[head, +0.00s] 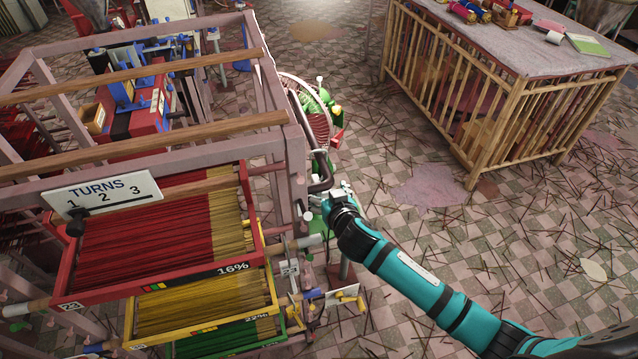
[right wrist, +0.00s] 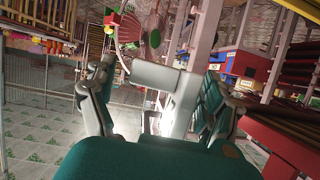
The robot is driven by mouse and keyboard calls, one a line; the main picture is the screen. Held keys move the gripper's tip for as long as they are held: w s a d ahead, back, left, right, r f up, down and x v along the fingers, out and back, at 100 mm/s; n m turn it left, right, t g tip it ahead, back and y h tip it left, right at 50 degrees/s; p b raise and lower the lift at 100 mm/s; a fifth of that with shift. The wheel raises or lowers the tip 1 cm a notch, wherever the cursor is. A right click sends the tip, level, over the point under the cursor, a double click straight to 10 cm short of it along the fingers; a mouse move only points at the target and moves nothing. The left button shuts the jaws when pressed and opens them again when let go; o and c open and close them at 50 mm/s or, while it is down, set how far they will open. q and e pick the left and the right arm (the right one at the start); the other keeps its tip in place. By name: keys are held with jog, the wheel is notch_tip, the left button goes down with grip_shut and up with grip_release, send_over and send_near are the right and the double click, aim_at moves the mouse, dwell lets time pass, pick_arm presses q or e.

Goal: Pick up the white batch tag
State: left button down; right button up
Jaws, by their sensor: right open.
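My right gripper (head: 336,200) is at the right end of the incense rack, its teal arm coming in from the lower right. In the right wrist view the gripper (right wrist: 160,72) is open, one finger on each side. A pale flat plate that looks like the white batch tag (right wrist: 155,75) shows between the fingers, tilted. I cannot tell whether a finger touches it. In the head view the tag cannot be clearly picked out beside the gripper. My left gripper is not in view.
The rack holds a red tray (head: 160,284) of incense sticks, with yellow and green trays below. A sign (head: 102,194) reads TURNS 1 2 3. A caged fan (head: 306,110) stands just behind the gripper. A slatted bamboo table (head: 480,95) stands right. Scattered sticks cover the open floor.

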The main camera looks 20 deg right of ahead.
jog(key=c, duration=1.2)
jog(key=shift+o, duration=0.2)
jog(key=shift+r, duration=0.1)
jog(key=shift+r, duration=0.5)
jog(key=shift+s+b, duration=0.35)
jog(key=shift+s+f+b+v, duration=0.4)
jog(key=shift+f+v, duration=0.5)
jog(key=shift+v, duration=3.4)
jog(key=shift+s+f+b+v, duration=0.4)
jog(key=shift+f+v, duration=0.5)
jog(key=shift+v, duration=3.4)
jog(key=d+p, duration=0.1)
jog(key=d, duration=0.8)
jog(key=shift+w, duration=0.25)
